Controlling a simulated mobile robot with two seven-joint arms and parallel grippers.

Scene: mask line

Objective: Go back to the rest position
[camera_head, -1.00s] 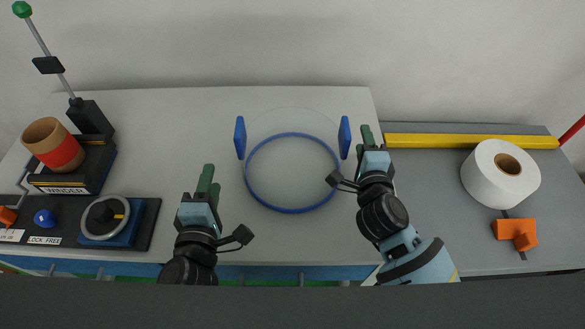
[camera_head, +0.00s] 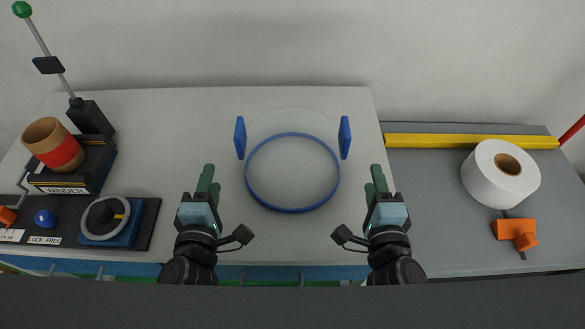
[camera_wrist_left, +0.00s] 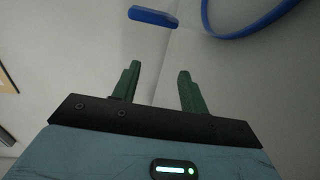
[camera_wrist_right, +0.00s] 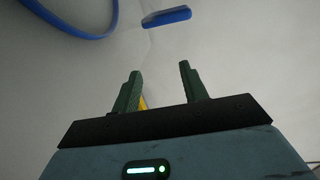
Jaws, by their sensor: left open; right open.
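My left gripper (camera_head: 207,183) is over the front of the white table, left of the blue ring. In the left wrist view its green fingers (camera_wrist_left: 158,85) stand apart with nothing between them. My right gripper (camera_head: 377,182) is over the table's front right part, at about the same height in the picture as the left one. In the right wrist view its green fingers (camera_wrist_right: 158,80) are apart and empty. Neither gripper touches anything that I can see.
A blue ring (camera_head: 292,210) with a clear round top lies mid-table between two blue posts (camera_head: 240,138) (camera_head: 345,138). A winder (camera_head: 70,178) and a knob panel (camera_head: 150,225) are at left. A white roll (camera_head: 482,185), yellow bar (camera_head: 430,141) and orange clamp (camera_head: 508,229) are at right.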

